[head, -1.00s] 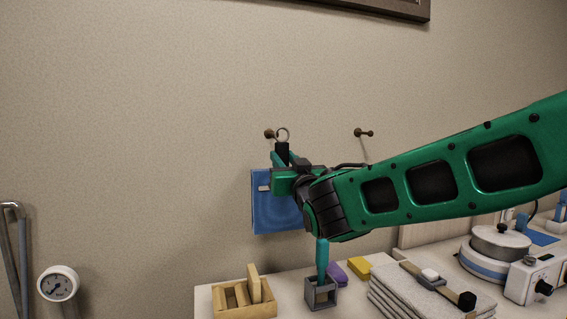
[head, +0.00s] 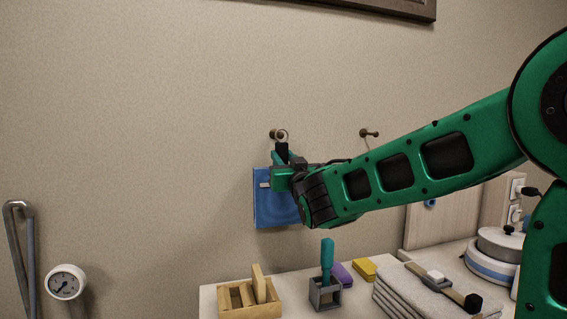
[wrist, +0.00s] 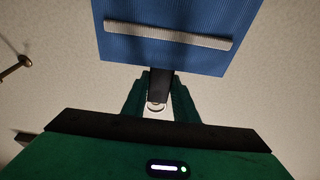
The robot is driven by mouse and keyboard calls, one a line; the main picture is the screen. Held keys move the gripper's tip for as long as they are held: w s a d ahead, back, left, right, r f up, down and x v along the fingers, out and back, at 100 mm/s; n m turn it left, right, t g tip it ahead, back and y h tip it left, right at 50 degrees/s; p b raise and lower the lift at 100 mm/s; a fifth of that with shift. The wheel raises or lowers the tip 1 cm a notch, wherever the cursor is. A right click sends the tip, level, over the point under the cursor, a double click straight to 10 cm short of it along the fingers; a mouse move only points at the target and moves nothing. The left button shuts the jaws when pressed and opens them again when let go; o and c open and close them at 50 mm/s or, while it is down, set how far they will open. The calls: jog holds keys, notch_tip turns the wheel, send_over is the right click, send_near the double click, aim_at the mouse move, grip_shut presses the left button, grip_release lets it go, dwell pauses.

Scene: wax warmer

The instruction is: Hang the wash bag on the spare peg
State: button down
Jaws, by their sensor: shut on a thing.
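The blue wash bag (head: 275,208) hangs flat in front of the wall, with a pale strip across it. It has a dark strap (wrist: 160,84) and a metal ring (head: 282,136) on top. My gripper (head: 282,160) is shut on the strap, just below the ring. The left peg (head: 272,134) is at ring height, and the ring overlaps it in the head view. I cannot tell whether the ring is around the peg or in front of it. The right peg (head: 368,133) has a thin cord hanging from it; it seems to show in the wrist view (wrist: 18,68).
Below is a counter with a wooden rack (head: 250,303), a grey holder (head: 324,292) with a teal handle, purple and yellow blocks, folded towels (head: 400,298) and the warmer (head: 495,262). A gauge (head: 65,283) and metal rail stand at left. The wall left of the bag is clear.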

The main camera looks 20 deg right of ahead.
jog(key=shift+w+f, duration=0.2)
jog(key=shift+w, duration=1.2)
jog(key=shift+w+f, duration=0.2)
jog(key=shift+w, duration=1.15)
jog(key=c, duration=1.3)
grip_release()
jog(key=shift+c, duration=0.2)
jog(key=shift+f, duration=0.1)
jog(key=shift+v, duration=2.25)
jog(key=v, duration=1)
jog(key=shift+s, duration=0.3)
